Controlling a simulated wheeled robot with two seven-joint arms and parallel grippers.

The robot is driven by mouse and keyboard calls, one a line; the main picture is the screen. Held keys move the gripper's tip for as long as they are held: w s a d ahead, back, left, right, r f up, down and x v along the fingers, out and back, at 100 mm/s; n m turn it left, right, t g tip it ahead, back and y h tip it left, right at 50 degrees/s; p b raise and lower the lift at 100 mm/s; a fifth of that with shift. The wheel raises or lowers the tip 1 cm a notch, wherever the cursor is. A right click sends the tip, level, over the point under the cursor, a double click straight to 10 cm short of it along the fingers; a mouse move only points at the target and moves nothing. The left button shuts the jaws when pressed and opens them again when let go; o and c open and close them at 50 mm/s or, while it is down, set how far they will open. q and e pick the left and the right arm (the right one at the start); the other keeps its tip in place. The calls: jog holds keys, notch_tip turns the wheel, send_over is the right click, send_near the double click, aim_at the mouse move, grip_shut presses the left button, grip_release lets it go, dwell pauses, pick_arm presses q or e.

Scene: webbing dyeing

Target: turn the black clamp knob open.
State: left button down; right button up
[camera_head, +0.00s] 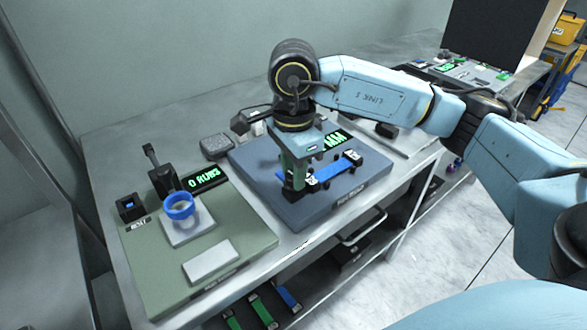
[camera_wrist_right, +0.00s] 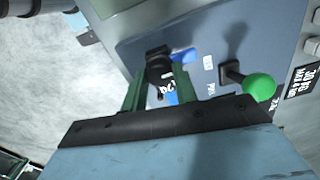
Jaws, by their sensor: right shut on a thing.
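My right gripper (camera_head: 292,188) reaches down over the near-left end of the blue webbing strap (camera_head: 328,174), which lies across the dark blue-grey pull station. In the right wrist view its two green fingers (camera_wrist_right: 160,85) are closed on the black clamp knob (camera_wrist_right: 158,54), with the knob's top showing between their tips. In the head view the fingers mostly hide the knob. A second clamp (camera_head: 354,157) stands at the strap's far right end. The blue strap also shows beside the knob in the wrist view (camera_wrist_right: 183,58). My left gripper is not in view.
A green-ball lever (camera_wrist_right: 258,87) stands right of the fingers in the wrist view. The rub tester's green base (camera_head: 150,265), with a blue ring (camera_head: 179,206) on it, is at left. A small grey box (camera_head: 216,146) sits behind. Colored straps (camera_head: 262,308) lie on the lower shelf.

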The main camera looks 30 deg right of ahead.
jog(key=shift+r, duration=0.1)
jog(key=o, duration=1)
jog(key=shift+r, duration=0.25)
notch_tip(320, 180, up, 7)
jog(key=shift+f+p, duration=0.1)
jog(key=shift+p, duration=0.55)
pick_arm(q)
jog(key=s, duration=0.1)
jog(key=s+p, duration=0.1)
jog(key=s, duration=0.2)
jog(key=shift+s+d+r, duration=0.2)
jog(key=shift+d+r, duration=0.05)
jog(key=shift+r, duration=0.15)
pick_arm(e)
notch_tip(320, 180, up, 6)
